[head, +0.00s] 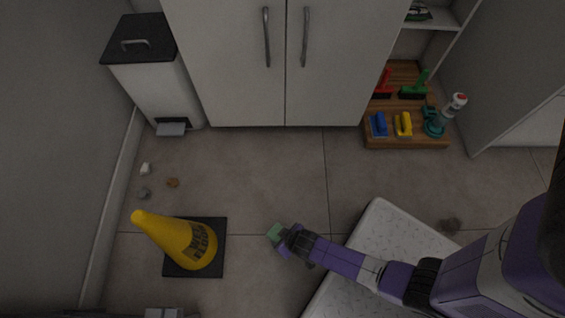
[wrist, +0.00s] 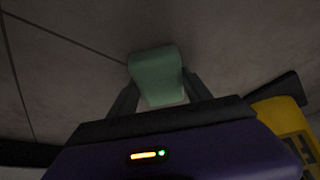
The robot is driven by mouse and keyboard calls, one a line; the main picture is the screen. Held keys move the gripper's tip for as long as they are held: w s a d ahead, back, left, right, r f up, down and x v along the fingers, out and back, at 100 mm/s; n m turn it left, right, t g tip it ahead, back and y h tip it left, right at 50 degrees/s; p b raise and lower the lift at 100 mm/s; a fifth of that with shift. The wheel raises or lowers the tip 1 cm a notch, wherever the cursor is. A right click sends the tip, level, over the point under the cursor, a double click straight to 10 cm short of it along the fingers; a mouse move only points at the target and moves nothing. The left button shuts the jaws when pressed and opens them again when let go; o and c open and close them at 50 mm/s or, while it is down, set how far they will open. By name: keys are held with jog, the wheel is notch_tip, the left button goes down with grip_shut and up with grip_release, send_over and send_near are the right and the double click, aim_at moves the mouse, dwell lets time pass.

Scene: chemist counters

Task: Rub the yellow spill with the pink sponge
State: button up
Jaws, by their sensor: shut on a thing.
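My gripper (head: 285,237) is low over the tiled floor in the middle of the head view, right of the yellow cone. It is shut on a pale green sponge-like block (head: 273,231). The block also shows between the two fingers in the wrist view (wrist: 156,72), with its far end sticking out past the fingertips. I cannot tell whether the block touches the floor. I see no pink sponge in either view. I make out no clear yellow spill; a small brownish spot (head: 173,183) lies on the floor above the cone.
A white bin (head: 158,90) and closed cabinet (head: 230,80) stand at the back. A wooden stand (head: 400,142) holds brushes and a bottle.

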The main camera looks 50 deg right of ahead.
jog(key=shift+s+a+f, duration=0.1)
jog(key=shift+s+a, duration=0.6)
jog(key=shift+a, duration=0.15)
jog(key=shift+s+a, duration=0.65)
jog(key=shift+a, duration=0.2)
jog(key=shift+s+a, duration=0.1)
jog(key=shift+w+d+p, duration=0.2)
jog(key=shift+w+d, duration=0.65)
jog(key=shift+d, duration=0.2)
jog(key=shift+w+d+p, duration=0.15)
jog(key=shift+w+d, duration=0.7)
jog(key=shift+d, duration=0.2)
jog(key=shift+w+d, duration=0.45)
jog(key=shift+d, duration=0.25)
jog(key=shift+w+d, duration=0.45)
jog(key=shift+d, duration=0.2)
jog(key=shift+f, duration=0.1)
jog(key=shift+c, duration=0.6)
notch_tip(320, 180, up, 6)
jog(key=p, duration=0.5)
jog(key=shift+s+a+p, duration=0.1)
jog(key=shift+a+p, duration=0.05)
jog(key=shift+p, duration=0.25)
jog(key=shift+r+p, duration=1.45)
jog(key=shift+r, duration=0.15)
